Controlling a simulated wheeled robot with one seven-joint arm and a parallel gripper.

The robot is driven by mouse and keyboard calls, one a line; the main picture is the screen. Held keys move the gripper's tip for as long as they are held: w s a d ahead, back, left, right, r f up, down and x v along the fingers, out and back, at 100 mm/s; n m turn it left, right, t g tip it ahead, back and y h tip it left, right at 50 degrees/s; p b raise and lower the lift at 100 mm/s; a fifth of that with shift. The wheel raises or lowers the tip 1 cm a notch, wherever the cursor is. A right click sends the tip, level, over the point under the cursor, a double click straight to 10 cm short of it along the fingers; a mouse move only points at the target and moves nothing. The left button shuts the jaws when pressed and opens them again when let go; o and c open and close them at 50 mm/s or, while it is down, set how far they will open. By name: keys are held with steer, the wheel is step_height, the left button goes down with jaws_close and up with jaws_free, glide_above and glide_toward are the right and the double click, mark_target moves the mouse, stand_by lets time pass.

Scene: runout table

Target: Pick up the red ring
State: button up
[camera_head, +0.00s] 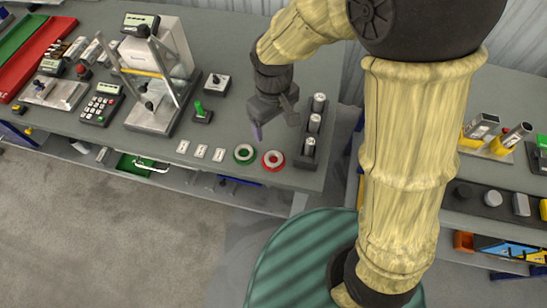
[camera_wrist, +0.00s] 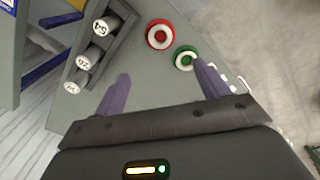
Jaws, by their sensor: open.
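The red ring (camera_head: 273,160) has a white inner band and lies flat near the front edge of the grey table. In the wrist view the red ring (camera_wrist: 160,34) is whole, beyond the fingertips. My gripper (camera_head: 274,119) is above the table, behind and above the ring, with nothing between its fingers. In the wrist view my gripper (camera_wrist: 163,72) shows two purple fingers spread wide apart. A similar green ring (camera_head: 244,153) lies just left of the red one; in the wrist view my right finger overlaps the edge of the green ring (camera_wrist: 186,57).
A dark rack with several labelled cylinders (camera_head: 314,123) stands close to the right of my gripper. White switch plates (camera_head: 201,151) lie left of the rings. A green lever switch (camera_head: 201,112) and a metal press frame (camera_head: 158,85) stand farther left. The table's front edge (camera_head: 280,184) is near.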

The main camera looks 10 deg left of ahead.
steer(key=p, duration=0.1)
glide_above(274, 160)
step_height(274, 160, down, 11)
steer(key=shift+a+r, duration=0.1)
steer(key=shift+p, duration=0.3)
steer(key=shift+s+f+p, duration=0.1)
steer(key=shift+f+p, duration=0.7)
steer(key=shift+f, duration=1.85)
steer(key=shift+c, duration=0.4)
steer(key=c, duration=1.1)
